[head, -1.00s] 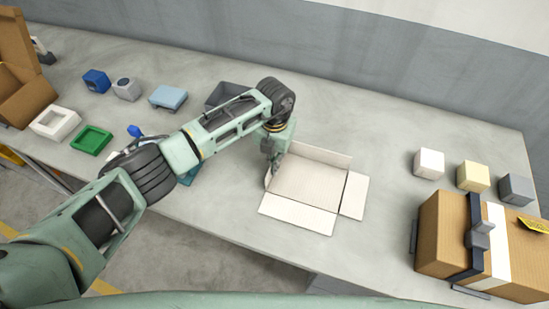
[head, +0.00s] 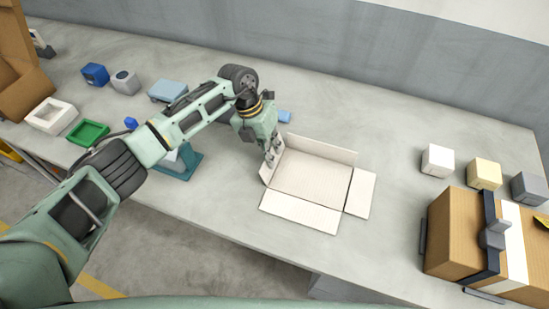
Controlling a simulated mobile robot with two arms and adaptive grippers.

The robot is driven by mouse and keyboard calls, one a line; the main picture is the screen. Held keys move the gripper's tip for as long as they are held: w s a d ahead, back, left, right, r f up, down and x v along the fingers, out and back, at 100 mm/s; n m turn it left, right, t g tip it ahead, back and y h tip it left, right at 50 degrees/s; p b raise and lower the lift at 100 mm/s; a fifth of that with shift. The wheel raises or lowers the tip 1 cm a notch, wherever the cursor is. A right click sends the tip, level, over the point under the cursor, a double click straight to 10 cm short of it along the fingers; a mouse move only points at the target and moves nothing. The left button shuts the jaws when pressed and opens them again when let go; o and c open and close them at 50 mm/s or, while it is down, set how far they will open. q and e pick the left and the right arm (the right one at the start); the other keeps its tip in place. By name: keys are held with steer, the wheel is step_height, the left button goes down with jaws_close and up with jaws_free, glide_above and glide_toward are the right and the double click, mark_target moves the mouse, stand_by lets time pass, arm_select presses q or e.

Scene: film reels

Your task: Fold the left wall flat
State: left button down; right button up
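A white cardboard box (head: 310,182) lies opened out on the table. Its front wall (head: 299,211) and right wall (head: 361,193) lie flat. Its back wall (head: 320,148) stands up, tilted outward. Its left wall (head: 267,173) still rises beside my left gripper and is partly hidden by it. My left gripper (head: 271,157) points down at this wall, at or very near its upper edge. The fingers are small here, and I cannot tell whether they are open or touching the wall. My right gripper is out of view.
A taped brown carton (head: 458,232) stands at the right, with white (head: 437,160), yellow (head: 484,174) and grey (head: 528,188) blocks behind it. A teal stand (head: 183,165) is under my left arm. White (head: 50,116) and green (head: 88,133) trays lie left.

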arm_select(q)
steer(key=h+b, duration=0.1)
steer(key=a+f+h+b, duration=0.1)
steer(key=b, duration=0.1)
steer(key=shift+w+g, duration=0.2)
steer(key=shift+g, duration=0.1)
steer(key=shift+a+r+h+b, duration=0.1)
steer(key=shift+a+h+b, duration=0.1)
steer(key=shift+h+b, duration=0.6)
steer(key=c, duration=2)
jaws_free()
steer(key=shift+r, duration=0.1)
steer(key=v, duration=1.2)
steer(key=shift+w, duration=0.2)
